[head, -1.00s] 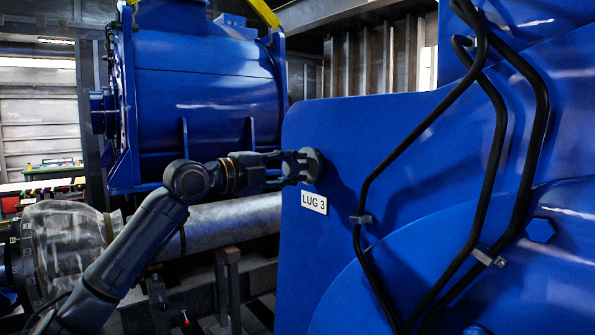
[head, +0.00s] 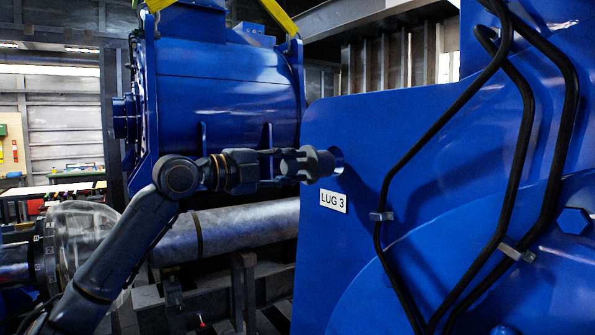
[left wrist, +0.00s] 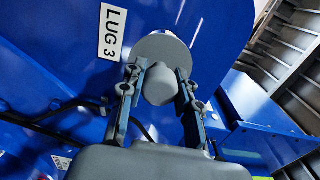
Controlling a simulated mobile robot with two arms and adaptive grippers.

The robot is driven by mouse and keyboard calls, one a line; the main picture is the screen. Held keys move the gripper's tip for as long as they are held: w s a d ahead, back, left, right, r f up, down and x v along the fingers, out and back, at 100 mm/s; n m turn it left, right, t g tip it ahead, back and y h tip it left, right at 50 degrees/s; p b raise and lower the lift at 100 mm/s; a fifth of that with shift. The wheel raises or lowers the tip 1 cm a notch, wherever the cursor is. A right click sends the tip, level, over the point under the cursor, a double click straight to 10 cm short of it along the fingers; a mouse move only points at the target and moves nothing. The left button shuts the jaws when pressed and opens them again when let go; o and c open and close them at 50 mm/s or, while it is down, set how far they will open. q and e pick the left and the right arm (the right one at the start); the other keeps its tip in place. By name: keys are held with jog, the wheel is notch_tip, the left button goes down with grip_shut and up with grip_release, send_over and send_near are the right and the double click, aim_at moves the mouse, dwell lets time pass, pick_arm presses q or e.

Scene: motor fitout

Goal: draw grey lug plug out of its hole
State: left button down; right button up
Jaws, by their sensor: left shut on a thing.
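The grey lug plug (head: 318,163) shows in the head view at the blue plate, above the white LUG 3 label (head: 333,201). My left gripper (head: 284,165) is shut on the plug's knob from the left. In the left wrist view the plug's grey disc (left wrist: 163,47) and rounded knob sit between the two fingers (left wrist: 160,88). My right gripper is not in view.
Black hoses (head: 390,180) run down the blue plate (head: 380,120) right of the plug. A blue motor (head: 220,90) hangs in yellow straps behind my left arm. A grey metal shaft (head: 240,230) lies below the arm.

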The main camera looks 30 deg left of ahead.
aim_at(284, 167)
pick_arm(q)
jog(key=shift+b+v, duration=0.85)
jog(key=shift+v, duration=0.85)
